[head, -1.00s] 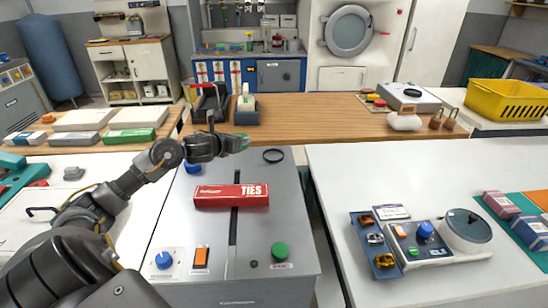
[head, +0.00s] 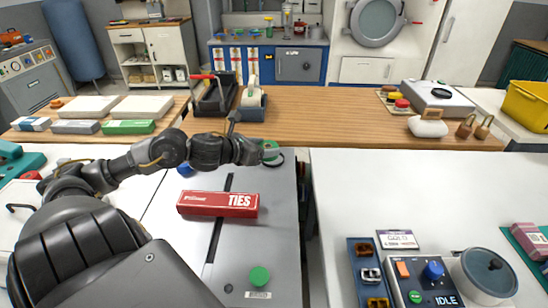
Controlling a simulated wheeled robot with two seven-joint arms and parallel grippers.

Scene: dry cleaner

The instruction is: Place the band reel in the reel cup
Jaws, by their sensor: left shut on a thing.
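My left gripper (head: 258,151) is shut on the green band reel (head: 270,149), of which only a small part shows beyond the fingers. The gripper holds it at the back right of the grey machine top. A dark round rim, which looks like the reel cup (head: 279,162), shows just below and behind the reel. The gripper and reel hide most of this rim. I cannot tell whether the reel is above it or inside it. My right gripper is not in view.
A blue knob or cup (head: 185,170) is partly hidden by the arm. The wooden counter (head: 330,118) runs behind. The white table (head: 350,190) on the right has clear room.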

